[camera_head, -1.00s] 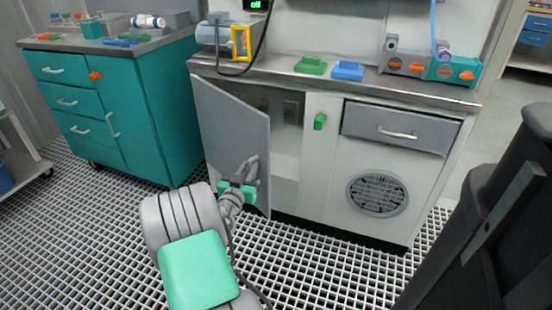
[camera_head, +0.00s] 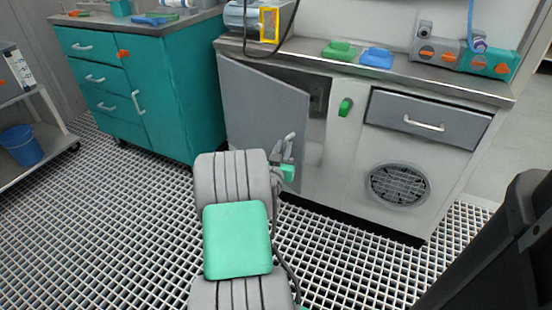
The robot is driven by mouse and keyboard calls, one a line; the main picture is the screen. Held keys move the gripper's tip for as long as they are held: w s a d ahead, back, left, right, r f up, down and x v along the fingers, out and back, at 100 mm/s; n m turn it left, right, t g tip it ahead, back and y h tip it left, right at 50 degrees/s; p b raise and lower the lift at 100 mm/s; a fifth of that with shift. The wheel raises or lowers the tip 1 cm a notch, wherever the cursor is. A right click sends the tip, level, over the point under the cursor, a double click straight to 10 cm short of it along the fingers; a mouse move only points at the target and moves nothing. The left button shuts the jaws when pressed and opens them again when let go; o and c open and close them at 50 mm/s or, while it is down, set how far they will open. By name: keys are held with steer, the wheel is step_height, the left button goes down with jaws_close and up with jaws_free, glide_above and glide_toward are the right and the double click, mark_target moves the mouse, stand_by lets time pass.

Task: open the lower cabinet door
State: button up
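The lower cabinet door (camera_head: 262,118) is a grey panel on the left of the white cabinet under the steel counter. It stands ajar, with its right edge swung out from the frame. A narrow strip of the dark interior (camera_head: 317,103) shows past that edge. My gripper (camera_head: 286,148) is in front of the door's lower right part, near its free edge. Whether it touches the door is unclear. My arm hides part of the gripper, and its fingers are too small to tell open from shut.
A grey drawer (camera_head: 423,121) and a round vent (camera_head: 398,185) are on the cabinet's right. A teal drawer cabinet (camera_head: 185,95) stands close on the left. A cart with a blue bucket (camera_head: 21,145) is at far left. The grated floor before the cabinet is clear.

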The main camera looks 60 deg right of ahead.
steer(key=w+b+v, duration=0.1)
steer(key=b+v, duration=0.2)
steer(key=v, duration=0.4)
steer(key=shift+w+b, duration=0.3)
steer(key=shift+w, duration=0.35)
steer(key=shift+a, duration=0.1)
steer(key=shift+c, duration=0.2)
